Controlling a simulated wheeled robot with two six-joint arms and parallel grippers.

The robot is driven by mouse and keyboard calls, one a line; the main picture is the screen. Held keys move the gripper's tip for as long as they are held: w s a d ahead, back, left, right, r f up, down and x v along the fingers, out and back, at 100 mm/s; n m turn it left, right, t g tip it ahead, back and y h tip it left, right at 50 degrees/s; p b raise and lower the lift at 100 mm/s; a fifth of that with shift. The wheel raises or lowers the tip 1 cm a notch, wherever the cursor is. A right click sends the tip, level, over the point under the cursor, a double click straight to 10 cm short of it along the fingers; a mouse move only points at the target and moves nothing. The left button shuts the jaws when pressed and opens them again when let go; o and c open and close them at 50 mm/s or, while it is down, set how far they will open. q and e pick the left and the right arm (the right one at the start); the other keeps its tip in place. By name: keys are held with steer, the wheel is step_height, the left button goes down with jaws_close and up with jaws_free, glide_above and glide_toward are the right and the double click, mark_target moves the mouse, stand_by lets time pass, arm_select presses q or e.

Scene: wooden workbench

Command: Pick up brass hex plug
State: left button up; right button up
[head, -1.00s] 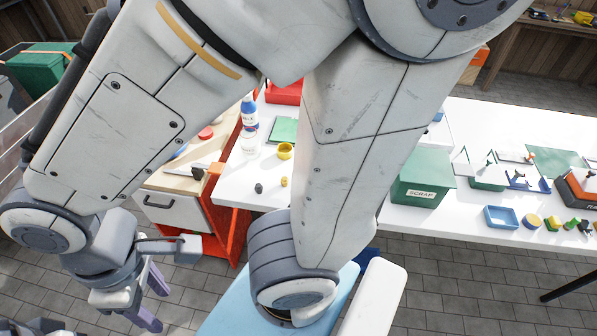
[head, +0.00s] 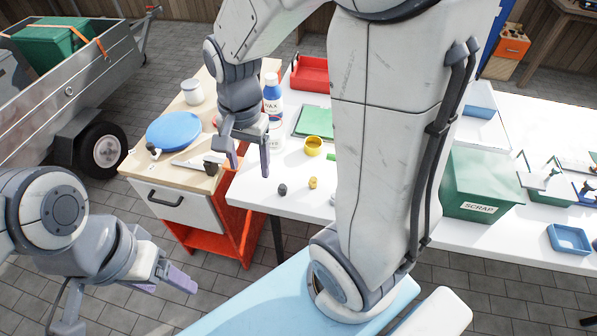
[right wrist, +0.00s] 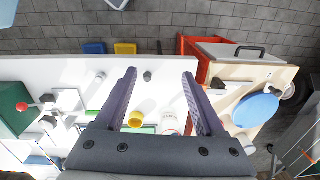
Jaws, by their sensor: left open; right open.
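The brass hex plug (head: 313,182) is a small yellow-brass piece standing on the white bench near its front edge, right of a dark plug (head: 282,189). My right gripper (head: 249,165) is open and empty, pointing down, left of and apart from both plugs in the head view. In the right wrist view my right gripper (right wrist: 159,74) has its fingers wide apart, with the dark plug (right wrist: 147,76) showing between them. I cannot make out the brass plug there; a finger may hide it. My left gripper (head: 165,281) is open and empty over the floor at lower left.
A yellow cup (head: 313,145), a wax bottle (head: 272,100) and a green mat (head: 316,122) are behind the plugs. A wooden cabinet top with a blue disc (head: 173,131) is at left. A green scrap bin (head: 480,185) is at right. My own arm hides the bench's middle.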

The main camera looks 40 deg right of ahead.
steer(key=w+d+f+m+b, duration=0.35)
steer(key=d+f+m, duration=0.45)
steer(key=d, duration=0.3)
steer(key=m+b, duration=0.3)
steer(key=m, duration=0.4)
glide_above(314, 179)
step_height(314, 179, down, 9)
steer(key=shift+d+r, duration=0.15)
steer(key=shift+f, duration=3)
arm_select(q)
step_height(314, 179, down, 9)
arm_select(e)
jaws_close()
